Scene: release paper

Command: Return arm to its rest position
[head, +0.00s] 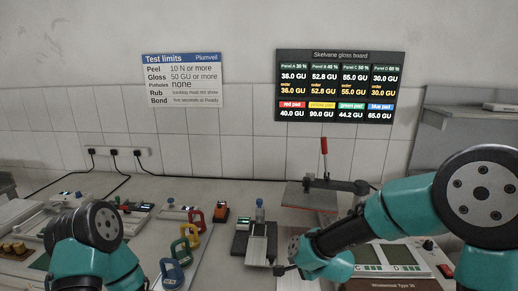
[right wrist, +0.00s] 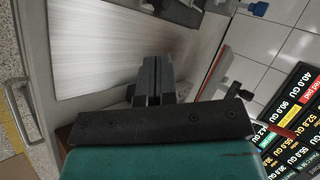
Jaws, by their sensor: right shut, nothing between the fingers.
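My right arm (head: 390,222) is teal and black and reaches in from the right over the bench. My right gripper (head: 283,270) is low at the centre of the head view, beside a device with a pale plate. In the right wrist view its dark fingers (right wrist: 152,80) are together with nothing between them. A bright, brushed-looking surface lies beyond the fingers there. My left arm (head: 92,242) is bent at the lower left of the head view. Its gripper does not show.
Coloured ring-shaped weights (head: 186,248) stand on the bench between the arms. A press with a red lever (head: 324,146) is behind my right gripper. A panel marked C and D (head: 380,258) sits under my right arm. A gloss board (head: 340,86) hangs on the wall.

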